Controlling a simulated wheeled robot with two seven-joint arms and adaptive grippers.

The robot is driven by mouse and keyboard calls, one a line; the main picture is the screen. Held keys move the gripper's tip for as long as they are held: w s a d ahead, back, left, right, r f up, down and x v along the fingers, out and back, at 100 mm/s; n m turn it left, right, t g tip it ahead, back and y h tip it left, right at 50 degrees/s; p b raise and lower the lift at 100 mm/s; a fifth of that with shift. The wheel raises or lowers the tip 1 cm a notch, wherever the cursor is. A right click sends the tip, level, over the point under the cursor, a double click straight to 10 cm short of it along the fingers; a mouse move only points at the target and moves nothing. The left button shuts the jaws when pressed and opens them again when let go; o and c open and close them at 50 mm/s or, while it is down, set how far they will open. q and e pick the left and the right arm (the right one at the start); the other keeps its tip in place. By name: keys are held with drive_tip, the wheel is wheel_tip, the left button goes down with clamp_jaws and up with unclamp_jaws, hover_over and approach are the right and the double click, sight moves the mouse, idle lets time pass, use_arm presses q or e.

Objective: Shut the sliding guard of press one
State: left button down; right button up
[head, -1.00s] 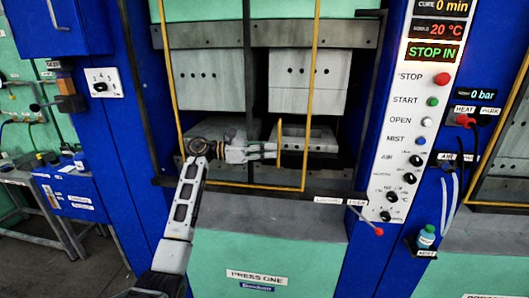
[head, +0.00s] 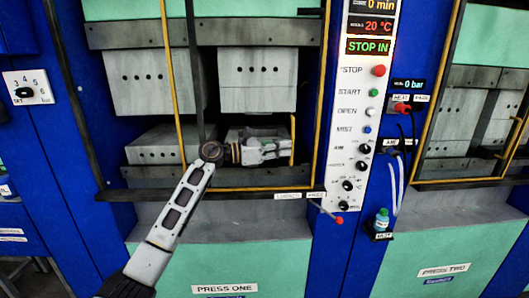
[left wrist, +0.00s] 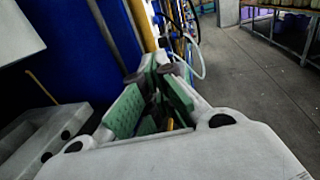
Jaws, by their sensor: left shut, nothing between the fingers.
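The sliding guard of press one is a yellow frame (head: 319,100) at the right part of the press opening in the head view. Its right upright is close beside the control panel. Its left upright (head: 170,70) stands well inside the opening, leaving the left part uncovered. A short yellow upright handle (head: 292,135) stands near its right side. My left gripper (head: 289,149) is shut and empty, its fingertips at the handle's left side; contact looks likely. In the left wrist view a yellow bar (left wrist: 142,22) is just beyond the fingertips (left wrist: 152,66). My right gripper is not in view.
The control panel (head: 350,120) with buttons and knobs is right of the guard. A red-tipped lever (head: 339,220) projects below it, near a small bottle (head: 382,219). Press two (head: 470,150) is farther right. Dark posts and platens (head: 152,82) lie behind the guard.

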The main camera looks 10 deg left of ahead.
sight(299, 147)
use_arm(q)
drive_tip(key=x, duration=0.4)
drive_tip(key=shift+s+d, duration=0.3)
drive_tip(key=shift+d, duration=0.4)
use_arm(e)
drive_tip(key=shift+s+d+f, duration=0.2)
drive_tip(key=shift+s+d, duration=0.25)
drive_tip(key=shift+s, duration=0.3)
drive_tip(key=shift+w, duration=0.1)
